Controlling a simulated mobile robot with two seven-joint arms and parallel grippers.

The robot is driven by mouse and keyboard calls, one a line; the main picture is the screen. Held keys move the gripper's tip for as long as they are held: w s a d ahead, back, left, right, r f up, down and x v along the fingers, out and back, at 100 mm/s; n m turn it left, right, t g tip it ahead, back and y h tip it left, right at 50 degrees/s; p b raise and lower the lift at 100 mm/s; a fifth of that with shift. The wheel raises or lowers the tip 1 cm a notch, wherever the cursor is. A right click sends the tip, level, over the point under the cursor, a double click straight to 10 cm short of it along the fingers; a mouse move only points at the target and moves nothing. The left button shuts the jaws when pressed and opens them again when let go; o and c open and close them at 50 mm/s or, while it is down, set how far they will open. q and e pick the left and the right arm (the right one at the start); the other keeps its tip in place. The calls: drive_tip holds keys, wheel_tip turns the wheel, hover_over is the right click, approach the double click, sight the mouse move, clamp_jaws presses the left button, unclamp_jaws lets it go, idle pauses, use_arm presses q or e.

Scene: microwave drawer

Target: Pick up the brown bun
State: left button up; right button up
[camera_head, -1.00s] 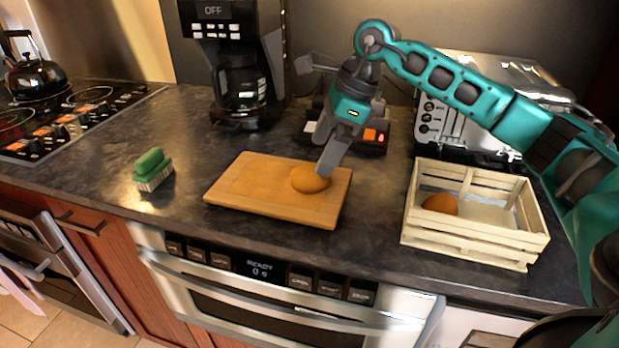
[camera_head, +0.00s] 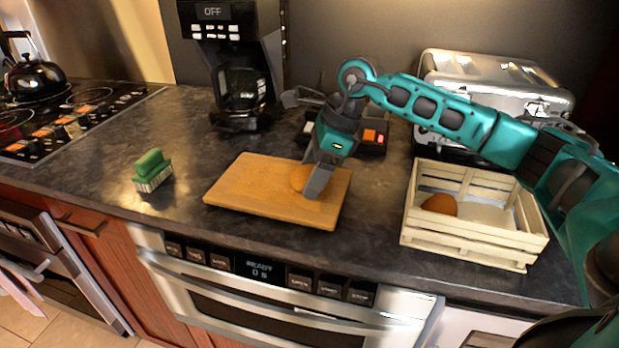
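The other finger is not clearly visible, so I cannot tell whether the gripper is open or shut on the bun. A second, darker orange-brown bun (camera_head: 439,203) lies in the left part of the slatted wooden crate (camera_head: 462,244). My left gripper is not in view.
A green brush (camera_head: 152,168) stands left of the board. A coffee maker (camera_head: 238,75) and a toaster (camera_head: 497,85) stand at the back. A dark device with an orange button (camera_head: 372,138) sits behind the gripper. Counter is free between brush and board.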

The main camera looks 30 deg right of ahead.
drive_tip(key=c, duration=0.5)
drive_tip(key=shift+r, duration=0.1)
drive_tip(key=shift+c, duration=0.2)
